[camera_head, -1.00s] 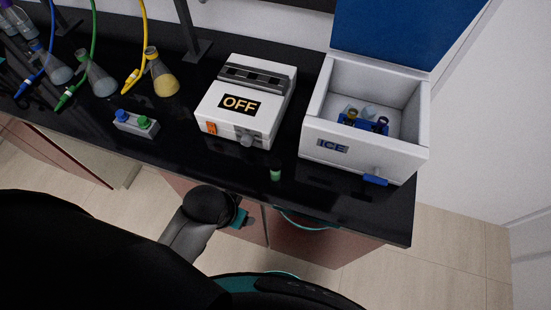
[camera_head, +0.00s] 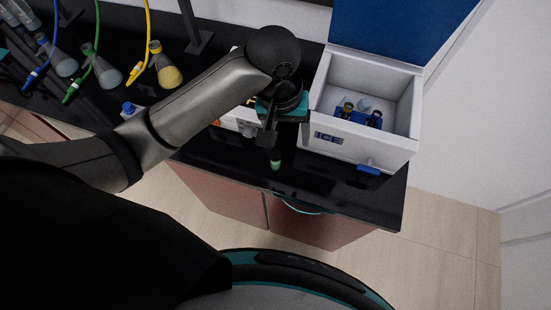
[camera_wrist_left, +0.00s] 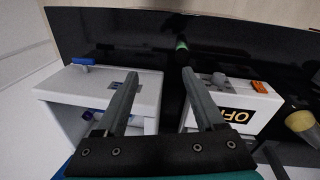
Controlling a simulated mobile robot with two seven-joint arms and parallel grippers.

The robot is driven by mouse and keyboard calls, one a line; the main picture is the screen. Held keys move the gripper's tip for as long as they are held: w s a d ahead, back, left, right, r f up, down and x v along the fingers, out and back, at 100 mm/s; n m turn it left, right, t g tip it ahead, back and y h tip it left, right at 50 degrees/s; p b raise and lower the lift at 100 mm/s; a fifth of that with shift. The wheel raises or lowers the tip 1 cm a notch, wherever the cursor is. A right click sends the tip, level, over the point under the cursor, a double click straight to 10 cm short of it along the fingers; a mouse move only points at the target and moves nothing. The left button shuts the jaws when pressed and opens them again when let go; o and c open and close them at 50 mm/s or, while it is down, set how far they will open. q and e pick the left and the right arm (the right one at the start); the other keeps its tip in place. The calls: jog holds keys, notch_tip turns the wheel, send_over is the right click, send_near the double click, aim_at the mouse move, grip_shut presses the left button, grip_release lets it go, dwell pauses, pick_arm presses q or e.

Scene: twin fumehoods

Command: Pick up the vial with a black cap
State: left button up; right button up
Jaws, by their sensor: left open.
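A small vial (camera_head: 275,165) stands on the black bench near its front edge. Its lower part looks green and its top looks dark, hard to tell against the bench. It also shows in the left wrist view (camera_wrist_left: 181,46), beyond the fingertips and nearer the right-hand finger. My left gripper (camera_head: 268,141) is above the bench, just behind the vial in the head view. In the left wrist view the gripper (camera_wrist_left: 160,73) is open with nothing between its fingers. Dark-capped vials (camera_head: 377,118) also stand in a blue rack inside the ice box (camera_head: 328,137). My right gripper is out of view.
The white box marked OFF (camera_wrist_left: 253,105) is partly hidden by my left arm in the head view. The ice box stands to its right, lid raised. Flasks with coloured tubes (camera_head: 165,70) are at the left. The bench's front right is clear.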

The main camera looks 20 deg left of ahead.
aim_at(275, 154)
pick_arm(q)
jog(key=shift+n+g+y, duration=0.3)
jog(key=shift+n+y, duration=0.3)
jog(key=shift+n, duration=0.3)
jog(key=a+f, duration=0.1)
jog(key=f, duration=0.1)
jog(key=w+f+b, duration=0.1)
jog(key=f, duration=0.2)
jog(key=a+f, duration=0.1)
jog(key=f, duration=0.2)
jog(key=shift+w+a, duration=0.35)
jog(key=shift+w, duration=0.05)
jog(key=f, duration=0.2)
jog(key=s+f, duration=0.1)
jog(key=f, duration=0.1)
jog(key=shift+a+f+b, duration=0.1)
jog(key=shift+f+b, duration=0.25)
jog(key=shift+b, duration=0.05)
jog(key=shift+w+f, duration=0.1)
jog(key=shift+f, duration=0.35)
jog(key=shift+r, duration=0.1)
grip_shut()
